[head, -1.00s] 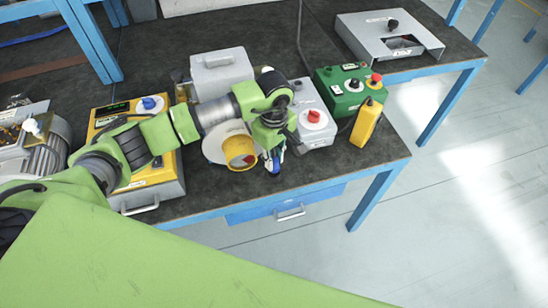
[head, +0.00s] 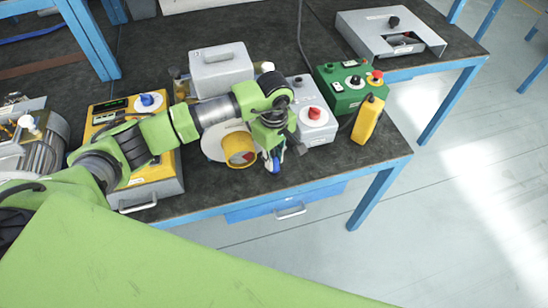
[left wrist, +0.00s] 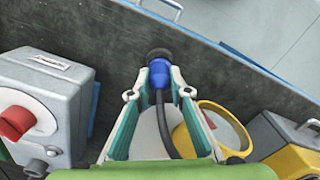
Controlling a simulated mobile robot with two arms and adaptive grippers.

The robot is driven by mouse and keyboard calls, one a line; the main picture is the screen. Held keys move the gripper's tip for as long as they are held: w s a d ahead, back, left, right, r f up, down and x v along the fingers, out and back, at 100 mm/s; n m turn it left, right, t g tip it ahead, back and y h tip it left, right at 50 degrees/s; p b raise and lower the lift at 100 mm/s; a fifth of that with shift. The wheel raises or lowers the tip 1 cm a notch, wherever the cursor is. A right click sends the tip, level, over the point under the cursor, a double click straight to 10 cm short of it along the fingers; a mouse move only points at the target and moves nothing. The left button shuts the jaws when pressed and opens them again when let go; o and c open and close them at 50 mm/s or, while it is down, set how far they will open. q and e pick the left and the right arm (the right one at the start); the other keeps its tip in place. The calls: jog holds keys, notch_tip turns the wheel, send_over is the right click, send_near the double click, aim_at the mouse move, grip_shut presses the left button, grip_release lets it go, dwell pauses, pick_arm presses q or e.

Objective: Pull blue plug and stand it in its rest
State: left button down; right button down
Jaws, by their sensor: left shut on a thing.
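My left gripper (head: 273,158) is over the front part of the bench, beside the round white housing with a yellow ring (head: 240,150). It is shut on the blue plug (left wrist: 158,72), and a bit of blue also shows at its tips in the head view. In the left wrist view the plug lies between the fingertips, its round dark end pointing away from the gripper. A black cable (left wrist: 165,128) runs from it back between the fingers. No socket is visible around the dark end. I cannot identify the plug's rest. My right gripper is not in view.
A grey box with a red knob (head: 314,113) stands right of the gripper. Beyond it are a green control box (head: 342,86) and a yellow pendant (head: 367,120). A yellow-topped box (head: 150,170) stands left. The bench's front edge (head: 300,187) is close; the bench (head: 345,165) is bare at front right.

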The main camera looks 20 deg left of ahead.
pick_arm(q)
jog(key=shift+f+b, duration=0.4)
jog(key=shift+f, duration=0.05)
dwell(0.4)
jog(key=c, duration=1.8)
grip_release()
notch_tip(320, 180, up, 12)
